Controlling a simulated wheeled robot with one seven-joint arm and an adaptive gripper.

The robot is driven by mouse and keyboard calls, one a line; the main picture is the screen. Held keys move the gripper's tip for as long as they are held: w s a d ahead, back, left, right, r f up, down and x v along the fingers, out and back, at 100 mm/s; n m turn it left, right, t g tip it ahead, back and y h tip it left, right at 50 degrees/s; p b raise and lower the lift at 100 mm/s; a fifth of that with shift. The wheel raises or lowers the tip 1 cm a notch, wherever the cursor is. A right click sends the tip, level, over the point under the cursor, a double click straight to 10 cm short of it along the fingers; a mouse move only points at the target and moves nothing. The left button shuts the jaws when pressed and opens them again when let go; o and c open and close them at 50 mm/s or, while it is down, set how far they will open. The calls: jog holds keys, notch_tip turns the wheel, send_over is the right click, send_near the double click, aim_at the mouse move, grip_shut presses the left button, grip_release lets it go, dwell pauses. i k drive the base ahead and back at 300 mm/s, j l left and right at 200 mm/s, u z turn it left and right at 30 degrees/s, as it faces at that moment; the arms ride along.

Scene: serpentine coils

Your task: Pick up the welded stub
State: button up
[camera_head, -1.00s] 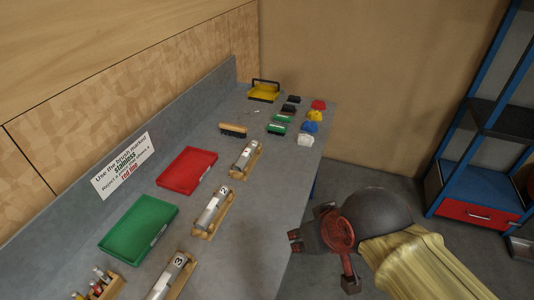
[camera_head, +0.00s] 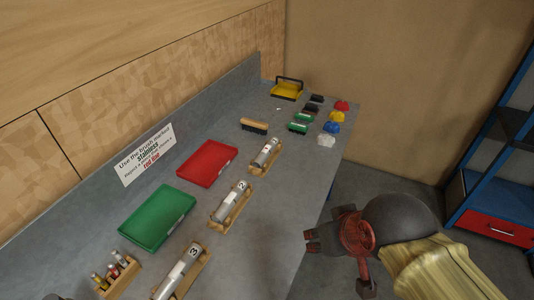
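Several metal stubs lie in wooden cradles along the grey bench in the head view. The stub labelled 3 (camera_head: 178,277) is nearest, the stub labelled 2 (camera_head: 230,203) is in the middle, and a third stub (camera_head: 265,153) is farthest, its label too small to read surely. Any weld on them is too small to make out. My gripper (camera_head: 309,240) is to the right of the bench's front edge, apart from all the stubs. Its fingers are small and dark in this view, and I cannot tell whether they are open.
A red tray (camera_head: 207,163) and a green tray (camera_head: 157,217) lie left of the stubs. A wooden brush (camera_head: 254,126), a yellow bin (camera_head: 287,90), and several coloured blocks are farther back. A blue shelf (camera_head: 480,190) stands right.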

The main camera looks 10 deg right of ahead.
aim_at(260, 159)
jog(key=u, duration=0.4)
jog(key=i+l+u, duration=0.15)
jog(key=l+u, duration=0.25)
jog(key=i+l+u, duration=0.15)
jog(key=l+u, duration=0.8)
jog(key=l, duration=1.5)
jog(key=i, duration=0.05)
